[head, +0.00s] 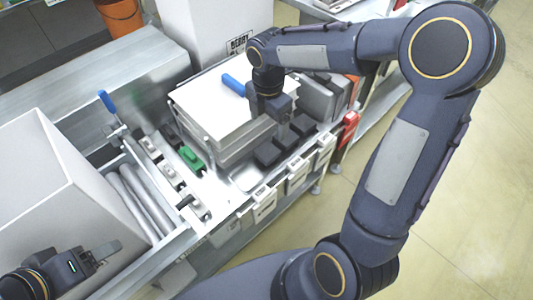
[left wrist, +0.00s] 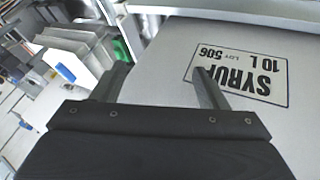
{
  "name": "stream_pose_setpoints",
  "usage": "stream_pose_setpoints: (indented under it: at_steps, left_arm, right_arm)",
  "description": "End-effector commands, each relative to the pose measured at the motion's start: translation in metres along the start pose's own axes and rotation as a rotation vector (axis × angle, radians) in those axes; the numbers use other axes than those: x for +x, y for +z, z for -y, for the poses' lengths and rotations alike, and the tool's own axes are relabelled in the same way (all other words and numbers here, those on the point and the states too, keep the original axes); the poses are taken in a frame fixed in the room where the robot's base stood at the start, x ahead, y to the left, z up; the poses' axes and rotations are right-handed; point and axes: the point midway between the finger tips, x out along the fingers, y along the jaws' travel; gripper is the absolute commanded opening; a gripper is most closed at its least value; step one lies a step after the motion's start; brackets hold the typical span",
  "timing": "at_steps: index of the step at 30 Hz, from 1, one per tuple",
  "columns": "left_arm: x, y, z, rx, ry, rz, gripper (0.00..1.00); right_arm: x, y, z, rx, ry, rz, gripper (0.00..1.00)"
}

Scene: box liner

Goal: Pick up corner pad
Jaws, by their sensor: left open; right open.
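Several dark blocks, which look like the corner pads (head: 268,154), lie in a row in shallow bins right of the white sheet stack. My right gripper (head: 280,119) points down close above this row, seen from above and behind. It is open; its fingertips are partly hidden and I see nothing held. I cannot tell whether it touches a pad. My left gripper (head: 104,252) is at the lower left beside a large white box (head: 40,175). In the left wrist view its two fingers (left wrist: 160,85) are apart and empty, before a box face labelled SYRUP 10 L.
White sheets (head: 215,105) with a blue-handled tool (head: 233,85) lie stacked in a rack. Metal rollers (head: 146,200), a green block (head: 191,158) and a blue-handled clamp (head: 107,101) sit between box and rack. Another white box (head: 205,30) stands behind. Floor at right is clear.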

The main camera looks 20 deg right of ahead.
Motion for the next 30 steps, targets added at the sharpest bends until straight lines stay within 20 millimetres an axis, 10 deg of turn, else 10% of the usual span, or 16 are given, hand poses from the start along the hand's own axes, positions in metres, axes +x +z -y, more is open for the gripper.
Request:
stream_pose_setpoints:
  at_steps: [30]
  left_arm:
    - [0.010, 0.005, 0.004, 0.000, 0.000, 0.000, 0.67]
  right_arm:
    - [0.116, 0.002, -0.003, -0.002, -0.002, -0.001, 0.82]
